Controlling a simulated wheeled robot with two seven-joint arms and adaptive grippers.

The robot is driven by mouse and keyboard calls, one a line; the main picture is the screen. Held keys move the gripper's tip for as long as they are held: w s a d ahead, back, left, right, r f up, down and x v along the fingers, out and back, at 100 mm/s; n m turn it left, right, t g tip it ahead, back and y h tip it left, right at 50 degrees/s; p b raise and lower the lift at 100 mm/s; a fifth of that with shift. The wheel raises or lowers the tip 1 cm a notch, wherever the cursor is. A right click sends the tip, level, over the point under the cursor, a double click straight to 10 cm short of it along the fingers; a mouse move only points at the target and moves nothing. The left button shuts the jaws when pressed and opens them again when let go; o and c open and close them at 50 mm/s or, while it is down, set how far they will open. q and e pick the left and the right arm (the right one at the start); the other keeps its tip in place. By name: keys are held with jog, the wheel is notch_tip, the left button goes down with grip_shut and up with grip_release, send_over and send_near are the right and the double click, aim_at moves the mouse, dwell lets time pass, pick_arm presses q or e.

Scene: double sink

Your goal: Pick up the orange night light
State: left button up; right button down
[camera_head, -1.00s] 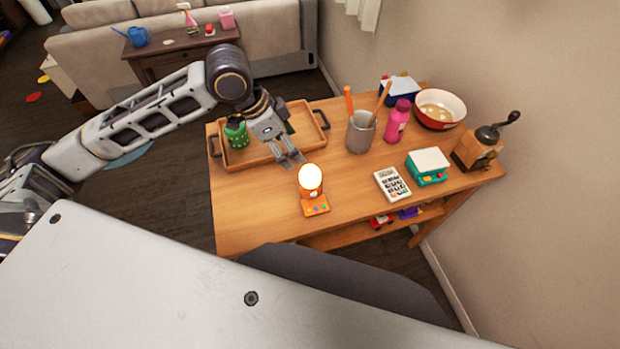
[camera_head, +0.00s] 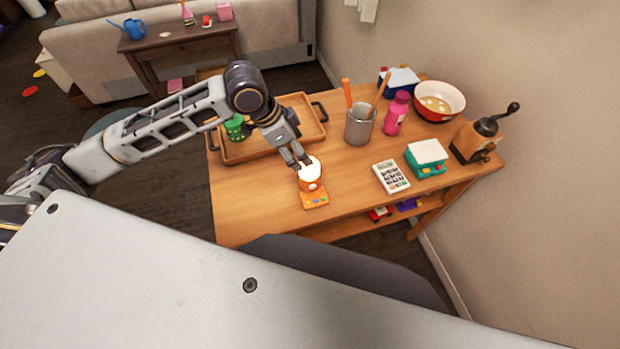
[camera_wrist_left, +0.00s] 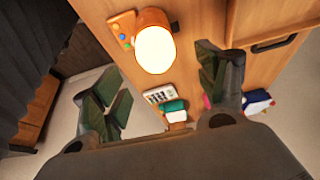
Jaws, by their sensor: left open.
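The orange night light (camera_head: 313,192) stands on the wooden table, with a glowing white dome and an orange base with coloured buttons. My left gripper (camera_head: 300,163) is at the dome's far upper-left side in the head view and partly covers its top. In the left wrist view the night light (camera_wrist_left: 153,45) lies ahead, between the directions of the two spread fingers (camera_wrist_left: 160,85). The left gripper is open with nothing in it; whether a fingertip touches the dome I cannot tell. My right gripper is in neither view.
On the wooden table (camera_head: 250,205), a tray (camera_head: 270,146) with a green container (camera_head: 236,128) is behind the gripper. A grey utensil cup (camera_head: 360,126), pink bottle (camera_head: 395,114), calculator-like device (camera_head: 391,177), teal scale (camera_head: 426,158), bowl (camera_head: 440,102) and grinder (camera_head: 480,138) stand to the right.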

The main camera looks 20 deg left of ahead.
aim_at(311, 174)
pick_arm(q)
jog(key=shift+x, duration=1.55)
jog(key=shift+f, duration=0.1)
jog(key=shift+d+p+x, duration=0.1)
jog(key=shift+p+x, duration=0.1)
jog(key=shift+x, duration=1.05)
jog(key=shift+d+p+x, duration=0.15)
jog(key=shift+p+x, duration=0.05)
jog(key=shift+x, duration=1.1)
jog(key=shift+s, duration=0.2)
jog(key=shift+c, duration=0.5)
jog(key=c, duration=1.3)
